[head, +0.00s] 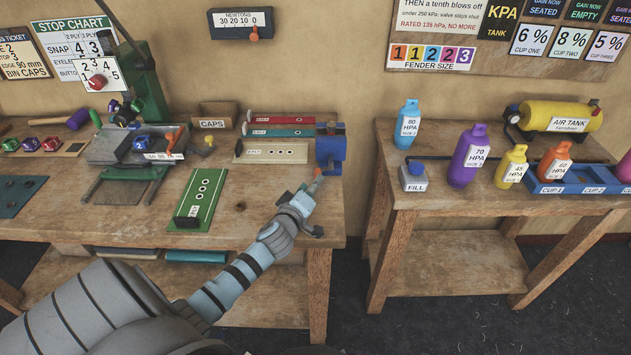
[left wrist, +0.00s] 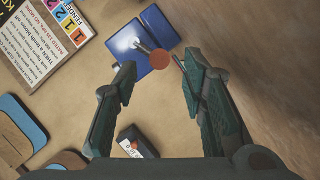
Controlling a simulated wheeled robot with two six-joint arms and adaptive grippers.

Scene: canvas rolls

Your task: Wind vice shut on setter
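The blue vice (head: 331,150) stands at the right end of the workbench. Its crank with an orange knob (head: 317,173) hangs at its front. In the left wrist view the blue vice (left wrist: 155,22) is at the top, with the round orange knob (left wrist: 160,61) below it. My left gripper (head: 311,189) is just in front of the knob. Its fingers (left wrist: 158,65) are apart, with the knob between their tips in that view; contact is not clear. No piece is clearly identifiable as the setter, and the vice's jaw gap is too small to judge. My right gripper is out of view.
Red and teal strips (head: 282,121) and a cream strip (head: 275,152) lie left of the vice. A green board (head: 201,198) lies nearer the front. A press (head: 135,140) stands left. A second bench (head: 400,190) with bottles is at right, across a gap.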

